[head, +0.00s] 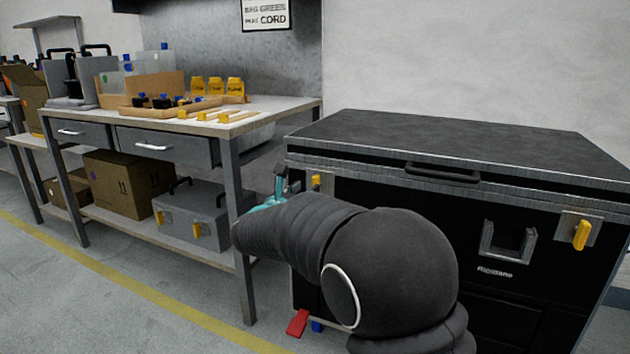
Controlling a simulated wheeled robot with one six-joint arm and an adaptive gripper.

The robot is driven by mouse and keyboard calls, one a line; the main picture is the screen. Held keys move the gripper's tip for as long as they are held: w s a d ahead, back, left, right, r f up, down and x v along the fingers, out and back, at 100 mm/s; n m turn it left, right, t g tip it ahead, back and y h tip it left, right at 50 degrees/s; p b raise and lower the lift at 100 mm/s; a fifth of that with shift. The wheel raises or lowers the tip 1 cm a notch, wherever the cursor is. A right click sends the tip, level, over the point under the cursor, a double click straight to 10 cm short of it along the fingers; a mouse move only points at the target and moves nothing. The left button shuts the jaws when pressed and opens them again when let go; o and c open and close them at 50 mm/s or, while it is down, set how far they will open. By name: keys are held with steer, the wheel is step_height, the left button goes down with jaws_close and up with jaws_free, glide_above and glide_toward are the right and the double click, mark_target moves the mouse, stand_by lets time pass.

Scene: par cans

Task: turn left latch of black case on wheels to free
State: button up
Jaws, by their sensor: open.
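The black case on wheels (460,130) stands at the right, its dark lid closed with metal edging. Its left latch (316,183) shows as a small yellow piece at the upper left of the front face; its lower part is hidden behind my arm. The right latch (581,235) is a yellow lever on a metal plate, slightly tilted. My gripper (281,180) is open beside the left latch, at the case's left front corner. My arm hides much of it, and I cannot tell whether it touches the latch.
A workbench (290,104) with drawers stands at the left, close to the case. A grey case (190,218) and cardboard boxes (125,183) sit on its lower shelf. A red pedal (298,322) is near the floor by the case's left wheel. Open floor lies in front left.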

mark_target(314, 182)
steer(key=x, duration=0.7)
jaws_close()
